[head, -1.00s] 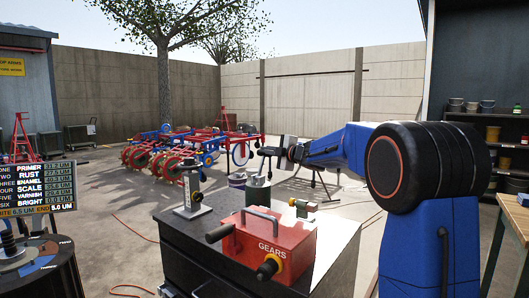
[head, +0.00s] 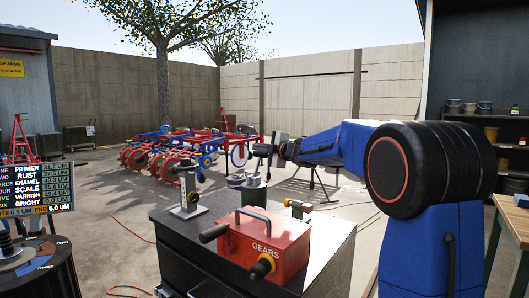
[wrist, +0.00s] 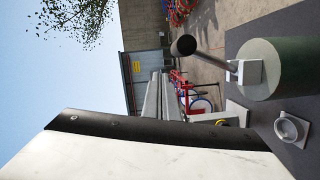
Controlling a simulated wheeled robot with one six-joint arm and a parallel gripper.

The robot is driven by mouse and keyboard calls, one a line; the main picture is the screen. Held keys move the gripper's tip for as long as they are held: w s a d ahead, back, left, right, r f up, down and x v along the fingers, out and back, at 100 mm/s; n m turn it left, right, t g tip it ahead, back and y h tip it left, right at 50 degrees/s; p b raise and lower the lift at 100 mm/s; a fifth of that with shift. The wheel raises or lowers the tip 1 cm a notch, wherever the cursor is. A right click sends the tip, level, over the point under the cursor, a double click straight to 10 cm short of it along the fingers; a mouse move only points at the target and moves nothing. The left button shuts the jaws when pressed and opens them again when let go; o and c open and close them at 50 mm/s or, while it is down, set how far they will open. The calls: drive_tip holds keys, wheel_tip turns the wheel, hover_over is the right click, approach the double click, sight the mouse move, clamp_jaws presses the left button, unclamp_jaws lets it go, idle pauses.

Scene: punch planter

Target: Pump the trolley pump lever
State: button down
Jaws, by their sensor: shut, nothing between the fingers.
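The pump is a green cylinder (head: 255,193) on the trolley (head: 170,232), behind the red box. The wrist view shows its pale round top (wrist: 262,68), with a grey pump lever (wrist: 212,57) ending in a dark round knob (wrist: 184,45). My gripper (head: 262,150) is above the pump in the head view, around the height of the lever's upper end. Its fingers (wrist: 158,97) are together and empty in the wrist view. The knob shows beside them, apart in that picture. I cannot tell the distance in depth.
A red GEARS box (head: 265,245) with a top handle and black side grip fills the trolley's front. A grey stand (head: 189,190) is at the left, a brass fitting (head: 298,208) at the right. A dark drum (head: 45,270) and a sign board (head: 40,187) stand farther left.

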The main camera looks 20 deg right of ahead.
drive_tip(key=s+d+r+m+h, duration=0.1)
drive_tip(key=s+d+m+h, duration=0.25)
drive_tip(key=s, duration=0.55)
drive_tip(key=s+d+m+h, duration=0.3)
drive_tip(key=s+d+m, duration=0.1)
drive_tip(key=s, duration=0.5)
drive_tip(key=s+d+f+m+g+h, duration=0.2)
drive_tip(key=s+f+m+g+h, duration=0.15)
drive_tip(key=s+f+m, duration=0.7)
drive_tip(key=s+a+f+g+y, duration=0.1)
drive_tip(key=s+a+f+g, duration=0.1)
drive_tip(key=s+f, duration=0.5)
drive_tip(key=s+a+f+m+g+y, duration=0.1)
drive_tip(key=s+a+f+g, duration=0.2)
drive_tip(key=s+f, duration=0.4)
drive_tip(key=s+a+f+g+y, duration=0.1)
drive_tip(key=s+a+f+g, duration=0.2)
drive_tip(key=s, duration=1.5)
wheel_tip(320, 180, down, 5)
drive_tip(key=shift+a+r+m, duration=0.2)
drive_tip(key=shift+a+m, duration=0.2)
drive_tip(key=shift+a, duration=0.25)
